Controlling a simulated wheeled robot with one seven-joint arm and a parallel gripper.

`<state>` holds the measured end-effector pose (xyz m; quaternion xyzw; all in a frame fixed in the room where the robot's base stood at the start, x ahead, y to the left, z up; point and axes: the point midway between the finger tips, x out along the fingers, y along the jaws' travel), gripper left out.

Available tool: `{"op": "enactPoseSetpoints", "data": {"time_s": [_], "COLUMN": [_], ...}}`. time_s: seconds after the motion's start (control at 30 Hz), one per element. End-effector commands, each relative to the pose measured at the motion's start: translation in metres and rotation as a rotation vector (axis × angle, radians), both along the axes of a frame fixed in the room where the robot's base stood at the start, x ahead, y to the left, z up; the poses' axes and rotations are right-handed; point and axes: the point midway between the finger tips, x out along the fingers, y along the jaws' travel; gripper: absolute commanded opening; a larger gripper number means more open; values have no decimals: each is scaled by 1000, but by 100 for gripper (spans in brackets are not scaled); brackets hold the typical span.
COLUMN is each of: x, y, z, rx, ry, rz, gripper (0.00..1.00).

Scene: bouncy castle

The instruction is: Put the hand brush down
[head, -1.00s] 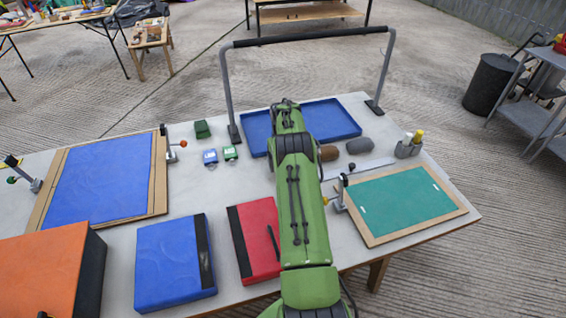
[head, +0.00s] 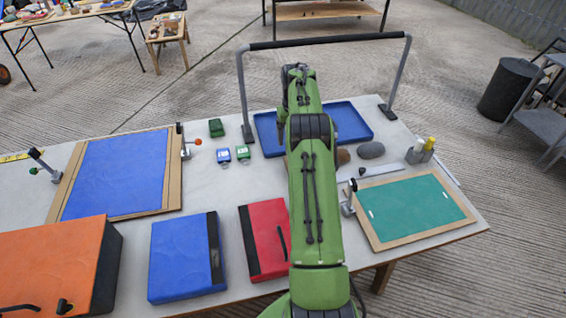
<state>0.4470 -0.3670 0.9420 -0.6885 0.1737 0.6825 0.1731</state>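My green arm reaches up the middle of the head view, over the table (head: 215,190) and across the blue tray (head: 352,124). Its far end is above the tray's left part, with a wrist link hanging down on the left side. My gripper is hidden behind the arm, so its fingers and anything in them do not show. I cannot make out the hand brush; it may be hidden by the arm. A brown rounded object (head: 343,157) and a grey rounded object (head: 371,150) lie right of the arm, in front of the tray.
A grey frame with a black bar (head: 325,41) stands over the tray. Two clamped boards, blue (head: 118,175) and green (head: 412,207), flank the arm. A grey caddy (head: 418,154) stands at right.

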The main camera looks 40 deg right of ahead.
Motion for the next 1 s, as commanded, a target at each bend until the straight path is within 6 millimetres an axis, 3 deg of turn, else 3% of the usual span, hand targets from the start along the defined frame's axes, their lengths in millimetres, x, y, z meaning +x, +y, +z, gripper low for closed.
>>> {"op": "enactPoseSetpoints", "data": {"time_s": [0.13,0.27,0.4,0.5,0.63,0.7,0.8,0.9,1.0], "x": [15,4,-41,-91,-166,-204,-243,-261,-266], "y": [59,134,220,275,328,346,360,365,365], "z": [76,143,198,218,216,204,184,170,167], "rx": [-33,-61,-85,-99,-111,-116,-119,-119,-119], "ry": [-64,-134,-219,-283,-365,-406,-451,-472,-475], "rz": [68,140,229,293,378,420,461,482,486], "gripper": [78,78,78,78,78,78,78,78,78]}}
